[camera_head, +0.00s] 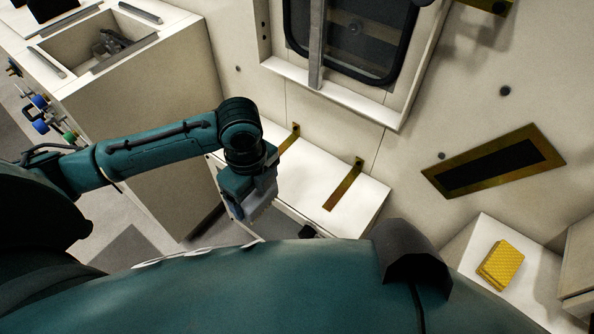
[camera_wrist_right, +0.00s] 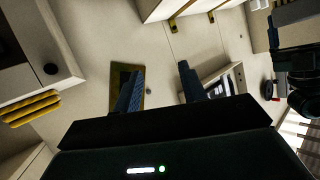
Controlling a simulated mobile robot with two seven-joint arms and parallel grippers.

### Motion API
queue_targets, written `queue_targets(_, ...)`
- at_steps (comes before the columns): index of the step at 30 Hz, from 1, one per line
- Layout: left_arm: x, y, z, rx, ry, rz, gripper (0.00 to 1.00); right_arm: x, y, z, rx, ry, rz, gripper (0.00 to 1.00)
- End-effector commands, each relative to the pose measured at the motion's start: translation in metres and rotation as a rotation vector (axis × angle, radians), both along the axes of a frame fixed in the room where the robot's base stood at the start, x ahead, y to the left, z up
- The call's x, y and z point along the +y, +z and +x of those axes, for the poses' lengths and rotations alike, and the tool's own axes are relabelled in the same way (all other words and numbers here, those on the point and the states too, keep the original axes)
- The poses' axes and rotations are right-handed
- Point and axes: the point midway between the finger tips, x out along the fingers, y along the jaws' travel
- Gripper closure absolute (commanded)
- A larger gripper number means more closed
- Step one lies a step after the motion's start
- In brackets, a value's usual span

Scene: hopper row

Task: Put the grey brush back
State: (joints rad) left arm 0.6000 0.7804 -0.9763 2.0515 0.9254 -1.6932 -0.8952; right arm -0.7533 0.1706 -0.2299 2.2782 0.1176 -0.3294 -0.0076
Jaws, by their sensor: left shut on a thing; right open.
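My left gripper (camera_head: 258,212) points down over the left end of the white ledge below the window. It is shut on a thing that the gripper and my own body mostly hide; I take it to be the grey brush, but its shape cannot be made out. My right gripper (camera_wrist_right: 161,88) is open, with nothing between its two dark ridged fingers in the right wrist view.
The white ledge (camera_head: 375,198) carries two brass strips (camera_head: 345,184). A brass-framed dark slot (camera_head: 493,161) is on the wall. A yellow sponge (camera_head: 500,265) lies on a white block at right. A counter with a sink (camera_head: 103,42) stands at left, with coloured knobs on its side.

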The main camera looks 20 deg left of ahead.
Motion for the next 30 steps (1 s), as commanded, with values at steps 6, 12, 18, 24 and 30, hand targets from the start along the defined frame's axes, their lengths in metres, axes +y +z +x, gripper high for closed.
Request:
queue_targets(6,-0.022,-0.001,0.058,-0.002,0.002,-0.002,0.44,-0.002,-0.002,0.000,-0.018,-0.006,-0.003,0.58)
queue_targets(12,-0.039,-0.001,0.106,-0.001,0.000,0.000,0.44,-0.005,-0.001,-0.003,-0.039,-0.012,-0.005,0.58)
queue_targets(18,-0.046,-0.014,0.125,0.004,0.000,0.001,0.44,-0.007,0.001,-0.005,-0.056,-0.016,-0.007,0.58)
queue_targets(24,-0.045,-0.025,0.125,0.001,0.000,0.001,0.44,-0.008,0.005,-0.006,-0.068,-0.016,-0.008,0.58)
queue_targets(30,-0.045,-0.056,0.124,0.004,0.000,0.001,0.44,-0.010,0.003,-0.005,-0.091,-0.018,-0.011,0.58)
